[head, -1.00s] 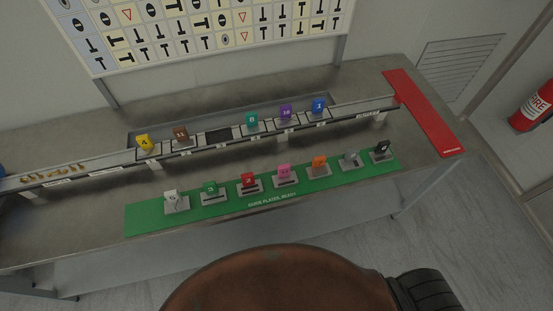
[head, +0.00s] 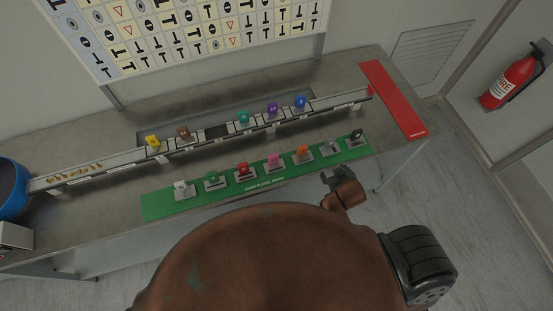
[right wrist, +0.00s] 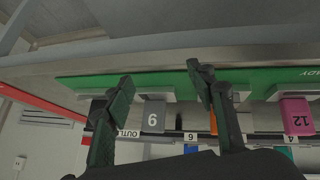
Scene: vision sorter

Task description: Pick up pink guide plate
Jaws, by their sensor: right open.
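The pink guide plate (head: 273,160) stands in a grey holder on the green mat (head: 157,207), in a row of coloured plates. In the right wrist view the pink plate (right wrist: 297,117) shows at the right edge, marked 12. My right gripper (head: 331,179) is at the bench's front edge, right of the pink plate and apart from it. In the right wrist view its two fingers (right wrist: 162,80) are spread and empty. A grey plate (right wrist: 152,116) shows between them, farther off. My left gripper is not in view.
An orange plate (head: 303,152) and a red plate (head: 243,169) stand on either side of the pink one. Behind runs a rail (head: 110,167) with several coloured plates. A red strip (head: 393,98) lies at right, a blue bin (head: 12,190) at left.

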